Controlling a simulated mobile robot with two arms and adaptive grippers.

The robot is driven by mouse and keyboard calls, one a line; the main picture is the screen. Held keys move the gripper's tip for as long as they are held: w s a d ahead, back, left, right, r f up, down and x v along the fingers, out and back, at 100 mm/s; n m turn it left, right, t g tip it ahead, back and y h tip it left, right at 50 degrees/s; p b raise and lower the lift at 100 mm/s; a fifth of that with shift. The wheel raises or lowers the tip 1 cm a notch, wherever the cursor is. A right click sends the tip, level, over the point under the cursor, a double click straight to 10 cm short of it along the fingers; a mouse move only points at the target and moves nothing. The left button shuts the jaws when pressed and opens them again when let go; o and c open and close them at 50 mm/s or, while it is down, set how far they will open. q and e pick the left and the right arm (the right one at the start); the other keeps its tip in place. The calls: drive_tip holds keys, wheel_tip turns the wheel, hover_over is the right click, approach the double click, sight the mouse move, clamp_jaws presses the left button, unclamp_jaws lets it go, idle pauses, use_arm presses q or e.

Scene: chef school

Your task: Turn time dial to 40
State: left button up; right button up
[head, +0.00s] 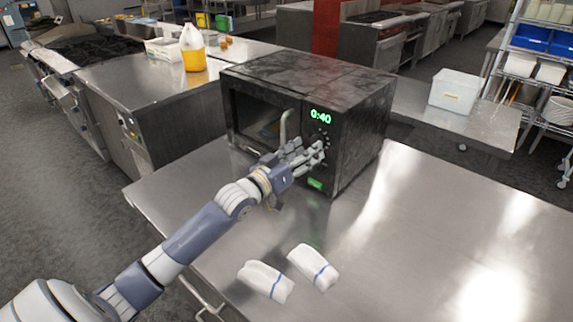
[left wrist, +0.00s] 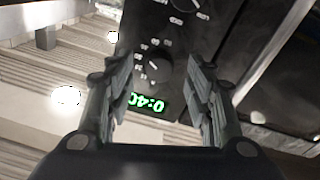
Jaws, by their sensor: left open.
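A dark, stained microwave (head: 290,75) stands on the steel table, and its green display (head: 320,116) reads 0:40. My left gripper (head: 316,153) is at the microwave's control panel, open, with its fingers hiding most of the panel in the head view. In the left wrist view the panel appears turned over. There a round black dial (left wrist: 158,72) with markings around it, the one nearest the display (left wrist: 148,103), lies between my spread left fingers (left wrist: 150,80). Neither finger visibly touches it. A second dial (left wrist: 185,4) is partly cut off at the top edge.
Two rolled white cloths (head: 266,281) (head: 314,267) lie on the steel table (head: 420,230) in front. The table's right side is clear.

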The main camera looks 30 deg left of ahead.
use_arm(q)
drive_tip(key=s+a, duration=0.1)
drive_tip(key=s, duration=0.8)
drive_tip(key=shift+a+f, duration=0.3)
